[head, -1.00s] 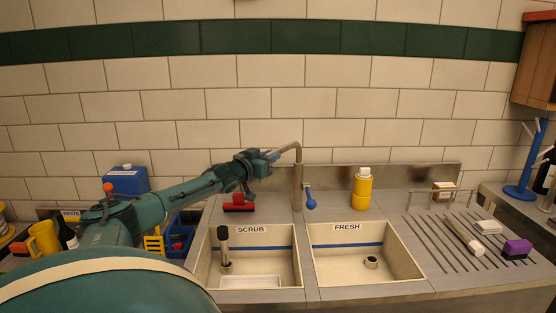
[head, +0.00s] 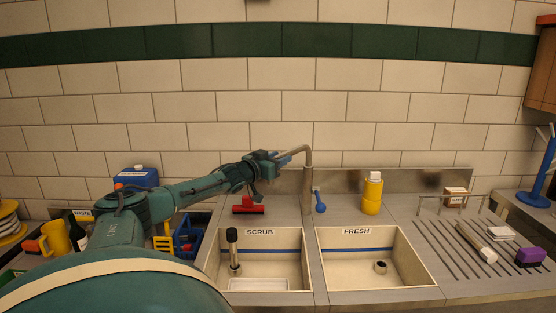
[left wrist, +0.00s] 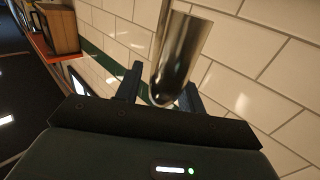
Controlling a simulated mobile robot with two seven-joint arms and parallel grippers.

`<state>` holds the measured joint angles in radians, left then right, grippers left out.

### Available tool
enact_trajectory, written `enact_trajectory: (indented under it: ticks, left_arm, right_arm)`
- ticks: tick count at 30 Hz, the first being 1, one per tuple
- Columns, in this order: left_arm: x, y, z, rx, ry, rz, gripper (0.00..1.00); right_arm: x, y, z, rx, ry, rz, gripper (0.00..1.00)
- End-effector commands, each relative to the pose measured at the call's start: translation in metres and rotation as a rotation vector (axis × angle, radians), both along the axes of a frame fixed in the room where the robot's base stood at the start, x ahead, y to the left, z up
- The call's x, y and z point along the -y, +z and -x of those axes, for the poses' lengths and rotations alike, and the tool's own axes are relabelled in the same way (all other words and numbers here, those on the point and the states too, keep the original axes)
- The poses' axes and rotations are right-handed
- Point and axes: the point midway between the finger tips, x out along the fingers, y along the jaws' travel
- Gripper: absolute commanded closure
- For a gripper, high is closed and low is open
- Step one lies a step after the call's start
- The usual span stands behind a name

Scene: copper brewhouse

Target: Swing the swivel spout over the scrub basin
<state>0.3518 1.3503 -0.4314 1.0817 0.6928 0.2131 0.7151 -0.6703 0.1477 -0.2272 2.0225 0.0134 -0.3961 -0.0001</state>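The swivel spout (head: 307,180) is a grey metal pipe rising from the deck behind the divider between the basins. Its bent top points left. The scrub basin (head: 305,275), labelled SCRUB, is in front and to the left; the fresh basin (head: 425,275) is on the right. My left gripper (head: 285,160) is at the spout's free end. In the left wrist view the spout's shiny end (left wrist: 178,65) is between the two fingers of my left gripper (left wrist: 160,92), with a gap at the left finger. My right gripper is not in view.
A blue-handled lever (head: 320,202) is beside the spout's base. A yellow bottle (head: 372,195) stands right of it. A red scraper (head: 248,206) lies behind the scrub basin. A dark-topped upright tool (head: 232,240) stands in that basin. A tiled wall is close behind.

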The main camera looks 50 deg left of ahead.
Motion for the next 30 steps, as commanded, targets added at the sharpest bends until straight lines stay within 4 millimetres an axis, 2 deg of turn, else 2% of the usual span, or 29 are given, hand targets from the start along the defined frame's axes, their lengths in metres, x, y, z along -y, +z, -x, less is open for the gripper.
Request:
enact_trajectory:
  ticks: [13,30]
  left_arm:
    - [0.002,-0.003,0.002,-0.002,-0.002,0.004,0.56]
    - [0.008,-0.002,0.027,-0.005,-0.003,0.003,0.56]
  right_arm:
    - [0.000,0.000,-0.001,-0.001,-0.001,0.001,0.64]
    - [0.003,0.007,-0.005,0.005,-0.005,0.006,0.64]
